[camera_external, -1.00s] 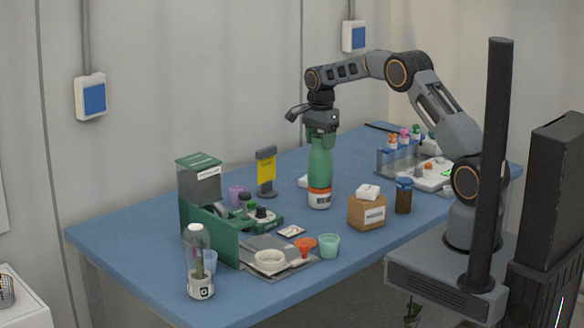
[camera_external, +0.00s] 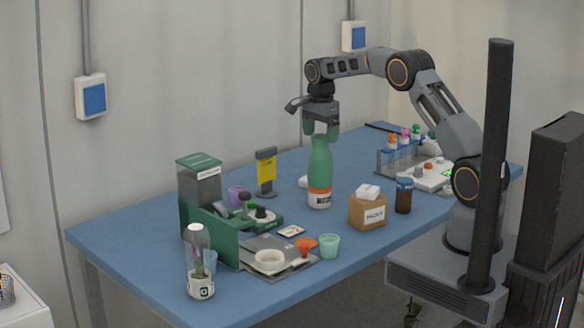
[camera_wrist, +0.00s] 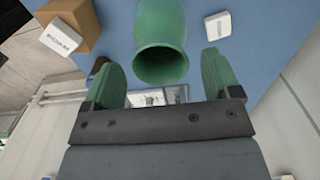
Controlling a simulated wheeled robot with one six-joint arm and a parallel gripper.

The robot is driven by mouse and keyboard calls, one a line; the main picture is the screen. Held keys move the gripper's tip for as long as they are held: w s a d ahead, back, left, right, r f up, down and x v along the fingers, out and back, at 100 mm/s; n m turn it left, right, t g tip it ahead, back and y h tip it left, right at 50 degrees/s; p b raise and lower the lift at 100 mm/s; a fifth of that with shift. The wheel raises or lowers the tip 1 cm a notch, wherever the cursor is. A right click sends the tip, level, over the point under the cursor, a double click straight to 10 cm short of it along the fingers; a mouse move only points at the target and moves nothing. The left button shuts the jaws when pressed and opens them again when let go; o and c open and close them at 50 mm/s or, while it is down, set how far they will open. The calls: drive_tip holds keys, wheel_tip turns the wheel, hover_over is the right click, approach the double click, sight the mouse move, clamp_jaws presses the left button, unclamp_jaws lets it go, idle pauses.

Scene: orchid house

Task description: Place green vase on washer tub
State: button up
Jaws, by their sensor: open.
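The green vase (camera_external: 320,160) stands upright near the middle of the blue table. It appears to rest on the washer tub (camera_external: 319,198), a small white tub with an orange top and a dark label. My gripper (camera_external: 320,134) is open just above the vase's mouth, its green fingers pointing down. In the wrist view the vase (camera_wrist: 162,45) shows its open rim between and beyond the two spread fingers of my gripper (camera_wrist: 162,70), clear of both. The tub is hidden there.
A brown box (camera_external: 367,211) and a brown bottle (camera_external: 404,195) stand right of the tub. A yellow sign (camera_external: 266,170) and a green machine (camera_external: 212,232) are to the left. A tube rack (camera_external: 398,160) is behind right.

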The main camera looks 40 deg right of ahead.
drive_tip(key=s+a+r+n+t, duration=0.15)
drive_tip(key=s+r+n, duration=0.4)
drive_tip(key=r, duration=0.95)
drive_tip(key=s+a+f+n+t, duration=0.1)
drive_tip(key=s+n, duration=0.5)
drive_tip(key=s, duration=0.7)
drive_tip(key=s+a+f+n+t, duration=0.2)
drive_tip(key=s+n, duration=0.4)
drive_tip(key=s, duration=0.8)
wheel_tip(320, 180, down, 2)
drive_tip(key=shift+s+a+f, duration=0.1)
drive_tip(key=shift+s+a, duration=0.1)
drive_tip(key=shift+a, duration=0.55)
